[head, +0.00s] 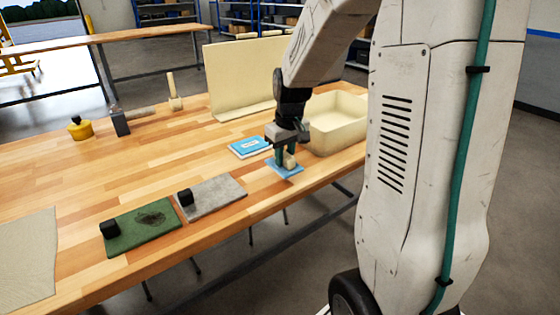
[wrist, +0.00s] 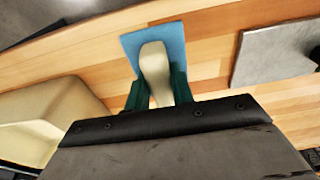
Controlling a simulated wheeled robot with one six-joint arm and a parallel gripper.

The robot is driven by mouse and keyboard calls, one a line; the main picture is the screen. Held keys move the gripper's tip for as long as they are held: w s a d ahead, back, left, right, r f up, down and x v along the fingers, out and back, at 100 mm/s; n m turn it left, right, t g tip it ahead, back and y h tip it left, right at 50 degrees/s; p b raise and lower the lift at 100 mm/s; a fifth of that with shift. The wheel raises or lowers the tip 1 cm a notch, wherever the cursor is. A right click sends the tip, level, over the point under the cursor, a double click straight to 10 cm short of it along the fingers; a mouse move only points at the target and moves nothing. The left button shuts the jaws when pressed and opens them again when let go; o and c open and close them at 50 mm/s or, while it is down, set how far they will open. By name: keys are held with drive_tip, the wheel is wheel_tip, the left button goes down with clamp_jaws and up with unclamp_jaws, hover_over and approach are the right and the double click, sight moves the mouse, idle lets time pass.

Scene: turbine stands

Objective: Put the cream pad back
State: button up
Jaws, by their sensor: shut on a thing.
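My gripper (head: 285,157) is shut on a cream block (wrist: 154,68), near the table's front edge. The block also shows between the fingers in the head view (head: 290,160). A flat blue square (head: 285,169) lies right under the block; it also shows in the wrist view (wrist: 134,40). I cannot tell whether block and square are joined, or whether the square touches the table. A flat pale cream-grey sheet (head: 25,258) lies at the table's left front. The gripper hides part of the blue square.
A cream bin (head: 338,122) stands right of the gripper. A blue-and-white booklet (head: 250,147) lies behind left. Grey (head: 212,196) and green (head: 140,228) pads with black knobs lie to the left. A cream upright panel (head: 240,80) stands behind. The table's middle left is clear.

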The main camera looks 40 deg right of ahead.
drive_tip(key=w, duration=0.1)
drive_tip(key=w+d, duration=0.1)
drive_tip(key=w, duration=0.1)
drive_tip(key=shift+w+f, duration=0.15)
drive_tip(key=shift+f, duration=1.75)
drive_tip(key=shift+f, duration=0.15)
